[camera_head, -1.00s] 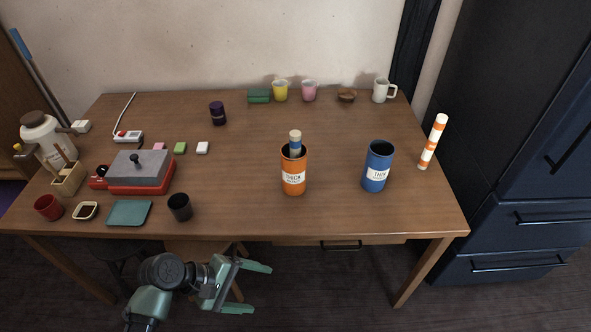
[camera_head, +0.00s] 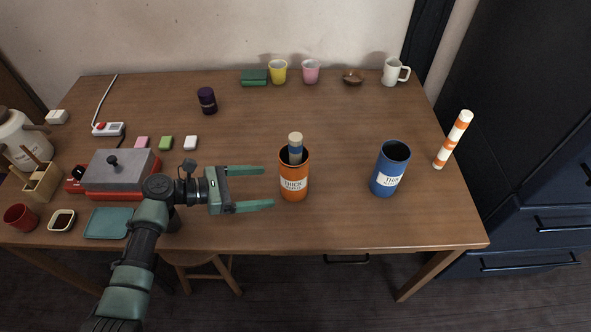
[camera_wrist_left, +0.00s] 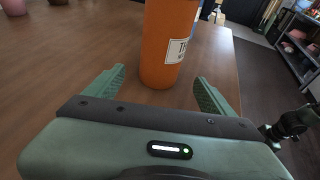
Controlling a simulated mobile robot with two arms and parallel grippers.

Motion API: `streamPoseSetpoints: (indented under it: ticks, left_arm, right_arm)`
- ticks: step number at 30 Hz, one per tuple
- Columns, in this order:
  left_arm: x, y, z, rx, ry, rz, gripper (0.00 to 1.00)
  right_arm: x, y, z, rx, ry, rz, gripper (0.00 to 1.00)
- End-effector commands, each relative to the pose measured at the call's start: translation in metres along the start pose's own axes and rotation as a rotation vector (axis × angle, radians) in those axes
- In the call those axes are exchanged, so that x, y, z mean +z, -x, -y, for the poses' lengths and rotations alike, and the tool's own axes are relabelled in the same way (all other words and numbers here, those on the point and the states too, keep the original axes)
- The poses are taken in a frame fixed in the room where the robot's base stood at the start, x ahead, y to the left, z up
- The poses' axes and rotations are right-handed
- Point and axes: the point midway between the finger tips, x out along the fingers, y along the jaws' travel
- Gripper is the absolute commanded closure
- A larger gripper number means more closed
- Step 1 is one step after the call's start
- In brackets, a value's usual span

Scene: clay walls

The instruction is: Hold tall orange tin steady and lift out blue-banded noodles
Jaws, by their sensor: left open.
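The tall orange tin (camera_head: 294,184) stands upright on the table, with a white label facing front. The blue-banded noodles (camera_head: 295,149) stick up out of its mouth, with a pale top end and a blue band. My left gripper (camera_head: 268,188) is open and level with the tin, its fingertips just left of it and apart from it. In the left wrist view the tin (camera_wrist_left: 166,45) stands ahead between the open fingers (camera_wrist_left: 160,85), and its top is cut off.
A blue tin (camera_head: 388,170) stands to the right, and an orange-and-white striped stick (camera_head: 453,140) beyond it. A grey-and-red press (camera_head: 117,172) and a green mat (camera_head: 106,223) lie left. Cups and a mug (camera_head: 393,72) line the back. The table between is clear.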

Motion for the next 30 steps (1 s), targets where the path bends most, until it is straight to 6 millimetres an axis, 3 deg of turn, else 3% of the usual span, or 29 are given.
streamPoseSetpoints:
  ticks: [3, 6, 9, 15, 21, 30]
  left_arm:
    - [-0.003, -0.019, 0.001, -0.002, -0.003, 0.002, 0.16]
    - [-0.004, -0.034, 0.0, -0.001, -0.004, 0.001, 0.16]
    - [-0.003, -0.049, 0.001, -0.002, -0.005, 0.001, 0.16]
    - [0.001, -0.072, 0.001, -0.002, -0.002, 0.0, 0.16]
    - [0.001, -0.084, 0.0, -0.001, -0.004, -0.001, 0.16]
    - [0.0, -0.086, 0.0, -0.001, -0.004, -0.001, 0.16]
  right_arm:
    - [0.02, -0.013, 0.003, -0.003, 0.0, 0.028, 0.51]
    - [0.025, -0.022, 0.004, -0.004, 0.0, 0.033, 0.51]
    - [0.022, -0.031, 0.003, -0.003, 0.0, 0.028, 0.51]
    - [0.003, -0.024, 0.001, 0.0, 0.0, 0.001, 0.51]
    - [0.002, -0.024, 0.0, 0.0, 0.001, -0.002, 0.51]
    - [0.007, -0.024, 0.001, -0.001, 0.001, 0.007, 0.51]
